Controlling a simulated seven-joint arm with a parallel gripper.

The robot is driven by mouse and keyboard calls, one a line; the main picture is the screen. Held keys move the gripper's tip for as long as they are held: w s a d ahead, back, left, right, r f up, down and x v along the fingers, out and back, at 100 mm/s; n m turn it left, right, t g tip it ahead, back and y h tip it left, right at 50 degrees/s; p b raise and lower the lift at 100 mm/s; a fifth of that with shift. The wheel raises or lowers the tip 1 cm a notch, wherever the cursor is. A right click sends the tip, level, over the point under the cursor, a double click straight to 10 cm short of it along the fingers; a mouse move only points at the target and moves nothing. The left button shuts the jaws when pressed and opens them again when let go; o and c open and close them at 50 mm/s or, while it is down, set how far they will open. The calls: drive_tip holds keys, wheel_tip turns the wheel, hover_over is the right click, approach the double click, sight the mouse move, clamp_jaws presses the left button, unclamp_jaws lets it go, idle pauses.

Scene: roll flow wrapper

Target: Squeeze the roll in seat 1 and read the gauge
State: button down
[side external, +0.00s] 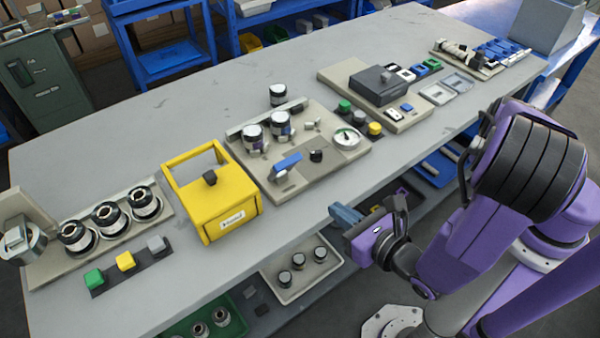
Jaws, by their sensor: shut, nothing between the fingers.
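A row of three black-and-white rolls (108,217) sits in ringed seats on a beige base at the left. Several more white-topped rolls (280,125) stand on the beige middle panel. No seat number is readable, so I cannot tell which is seat 1. A round white dial gauge (345,138) sits at the panel's right; its reading is too small to make out. My gripper (342,213) is shut and empty, beyond the table's front edge at the right of the middle panel, apart from every roll.
A yellow guard frame (208,190) stands between the roll row and the middle panel. A blue lever (286,162) rises from the panel. Coloured buttons (125,261) lie in front of the roll row. A dark block station (378,86) stands farther right. The table's back strip is clear.

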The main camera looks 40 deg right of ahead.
drive_tip(key=shift+w, duration=0.1)
approach(284, 168)
drive_tip(key=w+f, duration=0.1)
drive_tip(key=w+d+f, duration=0.1)
drive_tip(key=f, duration=0.1)
drive_tip(key=w+d+f, duration=0.1)
drive_tip(key=f, duration=0.1)
drive_tip(key=shift+w+a+r, duration=0.1)
drive_tip(key=shift+w+r, duration=0.4)
drive_tip(key=shift+w, duration=0.3)
drive_tip(key=shift+w+a+r, duration=0.1)
drive_tip(key=shift+w+r, duration=0.45)
drive_tip(key=shift+w, duration=0.25)
drive_tip(key=shift+r, duration=0.1)
